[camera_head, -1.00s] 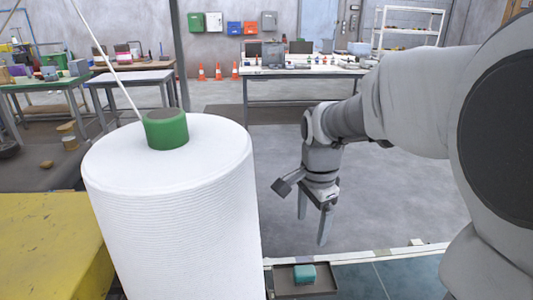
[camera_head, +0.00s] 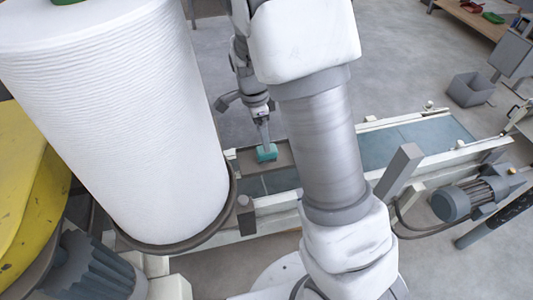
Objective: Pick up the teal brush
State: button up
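The teal brush (camera_head: 267,153) is a small teal block in a shallow brown tray (camera_head: 246,163) beside the conveyor. My gripper (camera_head: 264,145) points down right above the brush, with its fingertips at or just over the brush's top. From this view one finger mostly shows, and the gap between the fingers is hidden. I cannot tell whether the fingers touch the brush. My arm covers part of the scene to the right of the tray.
A large white roll (camera_head: 130,110) stands close on the left of the tray. The conveyor belt (camera_head: 425,136) runs to the right, with a grey motor (camera_head: 465,200) in front of it. A grey bin (camera_head: 470,90) sits on the floor at the back right.

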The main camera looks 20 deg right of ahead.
aim_at(267, 154)
jog(key=f, duration=0.4)
jog(key=d+f, duration=0.1)
jog(key=f, duration=0.1)
jog(key=shift+s+f, duration=0.2)
grip_shut()
